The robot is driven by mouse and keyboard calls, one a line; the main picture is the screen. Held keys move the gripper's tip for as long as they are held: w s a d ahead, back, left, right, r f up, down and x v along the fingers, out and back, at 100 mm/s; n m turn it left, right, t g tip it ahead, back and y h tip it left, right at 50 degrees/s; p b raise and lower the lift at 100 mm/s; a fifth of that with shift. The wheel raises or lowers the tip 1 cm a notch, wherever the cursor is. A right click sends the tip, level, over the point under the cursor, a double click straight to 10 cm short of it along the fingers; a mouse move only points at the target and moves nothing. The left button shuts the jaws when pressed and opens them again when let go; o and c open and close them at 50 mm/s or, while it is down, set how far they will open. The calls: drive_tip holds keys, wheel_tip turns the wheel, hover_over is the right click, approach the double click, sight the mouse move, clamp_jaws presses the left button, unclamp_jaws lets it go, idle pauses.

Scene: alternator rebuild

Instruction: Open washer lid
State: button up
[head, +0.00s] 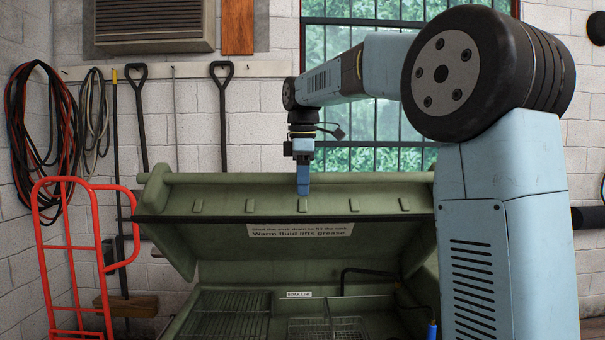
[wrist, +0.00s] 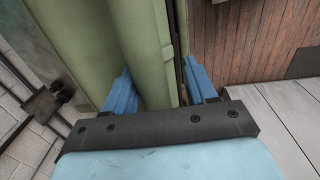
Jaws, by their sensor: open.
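The green washer lid (head: 380,194) stands raised and tilted above the green washer tub (head: 240,272), whose inside shows below it. The lid carries a white label about warm fluid lifting grease. My gripper (head: 303,180) points down at the middle of the lid's upper part. In the wrist view my gripper (wrist: 160,92) is open, with one blue finger on each side of a green rounded rail of the lid (wrist: 152,50). I cannot tell whether the fingers touch the rail.
Wire baskets (head: 232,312) and a black hose (head: 370,271) are in the tub. A red hand truck (head: 103,250) stands at the left. Shovels and coiled hoses hang on the wall behind. My arm fills the right side.

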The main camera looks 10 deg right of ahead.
drive_tip(key=w+d+r, duration=0.1)
drive_tip(key=w+r, duration=0.8)
drive_tip(key=r, duration=0.3)
drive_tip(key=shift+d+r, duration=0.2)
drive_tip(key=shift+r, duration=0.2)
idle(1.3)
drive_tip(key=shift+w, duration=0.1)
drive_tip(key=shift+c, duration=0.2)
